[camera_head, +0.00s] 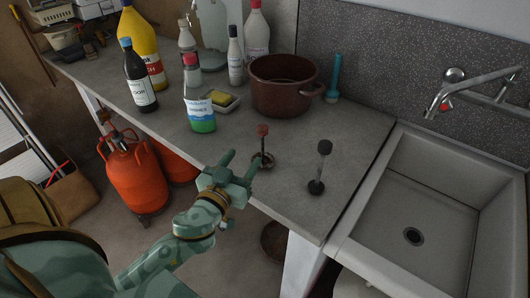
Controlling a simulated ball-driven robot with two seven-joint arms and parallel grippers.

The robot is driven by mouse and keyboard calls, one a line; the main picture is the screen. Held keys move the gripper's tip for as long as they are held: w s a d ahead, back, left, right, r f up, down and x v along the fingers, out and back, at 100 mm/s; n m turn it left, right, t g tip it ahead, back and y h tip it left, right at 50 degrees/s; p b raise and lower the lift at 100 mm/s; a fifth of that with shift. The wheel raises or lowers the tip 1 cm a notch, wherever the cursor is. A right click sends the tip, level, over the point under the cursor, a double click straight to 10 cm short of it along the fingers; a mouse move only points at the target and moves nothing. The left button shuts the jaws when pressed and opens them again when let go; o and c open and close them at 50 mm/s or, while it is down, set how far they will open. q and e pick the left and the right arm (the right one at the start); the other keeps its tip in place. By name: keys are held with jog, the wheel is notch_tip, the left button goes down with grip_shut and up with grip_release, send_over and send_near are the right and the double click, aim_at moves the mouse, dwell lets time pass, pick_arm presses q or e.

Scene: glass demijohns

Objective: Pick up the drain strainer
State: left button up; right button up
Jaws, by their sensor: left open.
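The drain strainer appears to be the small upright thing (263,132) with a reddish knob on a thin stem and a round base, on the grey counter near its front edge. My left gripper (244,159) is open at the counter's front edge, just left of and in front of it. One fingertip overlaps its base in the picture; I cannot tell whether they touch. Its lower part is partly hidden by that finger. My right gripper is not in view.
A dark upright tool (317,185) stands to the right on the counter (290,208). The sink (375,235) is at right.

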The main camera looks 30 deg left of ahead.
aim_at(260, 135)
pick_arm(q)
jog(key=w, duration=0.2)
jog(key=w+a, duration=0.1)
jog(key=w, duration=0.4)
jog(key=shift+w+a+p, duration=0.15)
jog(key=shift+a+p, duration=0.15)
jog(key=shift+w+a+f, duration=0.1)
jog(key=shift+w, duration=0.5)
jog(key=w, duration=0.4)
jog(key=shift+w+a+f, duration=0.25)
jog(key=shift+a, duration=0.1)
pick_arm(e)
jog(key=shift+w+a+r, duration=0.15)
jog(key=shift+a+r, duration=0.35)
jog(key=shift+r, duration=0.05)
pick_arm(q)
jog(key=shift+c, duration=0.9)
grip_shut()
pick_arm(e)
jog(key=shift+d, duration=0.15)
